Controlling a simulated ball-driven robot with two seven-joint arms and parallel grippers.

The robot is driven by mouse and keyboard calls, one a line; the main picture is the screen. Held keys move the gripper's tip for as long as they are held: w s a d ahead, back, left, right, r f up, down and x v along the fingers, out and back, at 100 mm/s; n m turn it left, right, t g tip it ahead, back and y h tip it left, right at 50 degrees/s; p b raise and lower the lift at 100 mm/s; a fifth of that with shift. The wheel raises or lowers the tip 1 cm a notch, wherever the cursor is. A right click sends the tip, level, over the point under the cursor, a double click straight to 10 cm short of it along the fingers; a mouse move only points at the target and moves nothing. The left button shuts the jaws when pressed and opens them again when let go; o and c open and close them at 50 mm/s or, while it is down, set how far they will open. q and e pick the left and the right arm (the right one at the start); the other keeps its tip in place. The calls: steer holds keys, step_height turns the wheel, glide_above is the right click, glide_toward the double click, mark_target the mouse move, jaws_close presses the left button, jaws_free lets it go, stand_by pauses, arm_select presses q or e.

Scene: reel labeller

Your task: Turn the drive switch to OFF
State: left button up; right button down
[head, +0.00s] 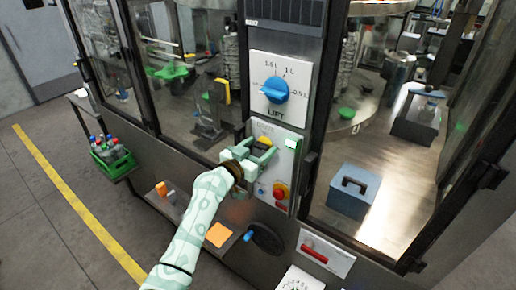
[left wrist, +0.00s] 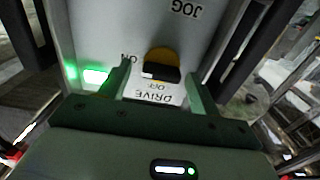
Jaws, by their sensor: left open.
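The drive switch (head: 265,142) is a yellow disc with a black handle on the pale control panel (head: 293,165). In the left wrist view the switch (left wrist: 162,58) appears upside down, its black handle lying crosswise. A white mark shows at the handle's left end, on the side of the ON label (left wrist: 130,57). The OFF label (left wrist: 157,86) is below the handle, above the word DRIVE. My left gripper (head: 256,147) is open in front of the switch, with a finger on either side of the handle; I cannot tell whether they touch it. My right gripper is not in view.
A blue LIFT knob (head: 275,90) is above the switch. A red button on yellow (head: 281,191) is below it. A green lamp (left wrist: 95,77) glows beside the switch. Glass doors flank the panel. A blue box (head: 353,190) stands at right, a green bottle crate (head: 112,160) at left.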

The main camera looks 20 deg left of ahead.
arm_select(q)
steer(key=c, duration=1)
steer(key=shift+n, duration=0.3)
steer(key=n, duration=0.2)
steer(key=shift+w+a+n, duration=0.1)
steer(key=shift+n, duration=0.3)
steer(key=n, duration=0.4)
steer(key=shift+a, duration=0.1)
steer(key=n, duration=0.5)
steer(key=shift+n, duration=0.4)
steer(key=shift+a+f+n, duration=0.1)
steer(key=shift+f+n, duration=0.05)
steer(key=shift+n, duration=2.25)
steer(key=shift+p, duration=0.3)
